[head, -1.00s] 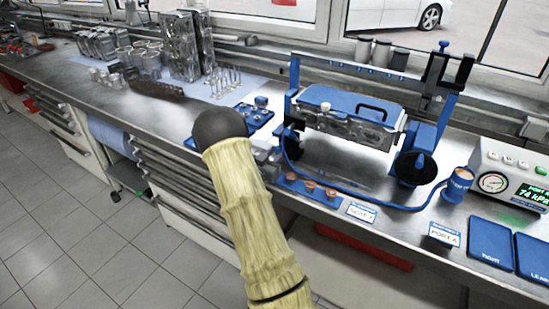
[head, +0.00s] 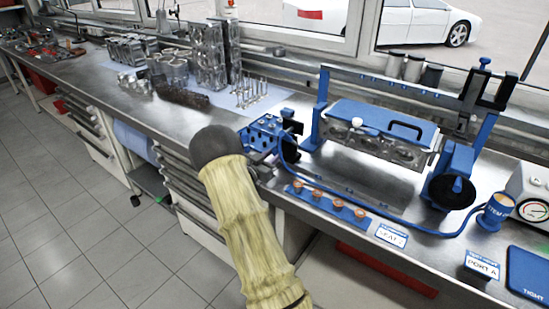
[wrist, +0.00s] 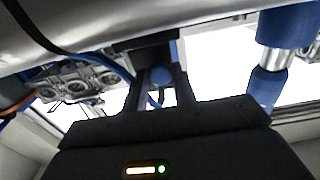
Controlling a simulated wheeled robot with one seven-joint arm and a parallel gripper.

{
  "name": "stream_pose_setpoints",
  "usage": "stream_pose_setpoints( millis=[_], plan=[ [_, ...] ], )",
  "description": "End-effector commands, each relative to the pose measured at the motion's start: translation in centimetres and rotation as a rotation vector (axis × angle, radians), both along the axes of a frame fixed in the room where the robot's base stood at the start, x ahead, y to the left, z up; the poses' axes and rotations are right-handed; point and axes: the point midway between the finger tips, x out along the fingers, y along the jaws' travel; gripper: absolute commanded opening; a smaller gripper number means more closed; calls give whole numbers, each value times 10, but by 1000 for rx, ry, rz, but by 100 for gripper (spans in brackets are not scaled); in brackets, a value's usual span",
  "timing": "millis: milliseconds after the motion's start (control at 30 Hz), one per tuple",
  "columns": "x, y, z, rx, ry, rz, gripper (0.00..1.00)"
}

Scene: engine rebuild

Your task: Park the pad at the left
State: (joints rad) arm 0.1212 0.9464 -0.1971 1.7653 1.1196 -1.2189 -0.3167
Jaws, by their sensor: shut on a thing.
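In the wrist view, my gripper (wrist: 161,72) is shut on a round blue knob (wrist: 160,76), with a dark bar just beyond it. The pad behind the knob cannot be made out clearly. In the head view, my sleeved arm hides most of the gripper near the rig's left end. A dark shape (head: 292,126) shows there beside the frame's left post; I cannot tell whether it is the pad or my gripper. A round black pad (head: 447,196) with a blue knob stands at the right end of the blue test rig (head: 322,95), which carries a metal cylinder head (head: 365,143).
A blue strip with several copper-coloured cups (head: 338,203) lies in front of the rig. Cards marked SEAT (head: 391,236) and PORT A (head: 482,265), a blue cup (head: 495,211) and a gauge box (head: 530,195) stand right. Engine parts (head: 185,95) fill the bench's left.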

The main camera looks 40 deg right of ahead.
Motion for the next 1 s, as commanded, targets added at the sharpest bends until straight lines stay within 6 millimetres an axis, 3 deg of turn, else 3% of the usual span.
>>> stream_pose_setpoints(
  millis=[133,167,233,667,1000],
  plan=[
    [5,3,3,-2,-7,14,0],
    [5,3,3,-2,-7,15,33],
    [5,3,3,-2,-7,14,46],
    [1,8,2,-1,-4,9,48],
    [-16,62,1,-1,-3,12,48]
  ],
)
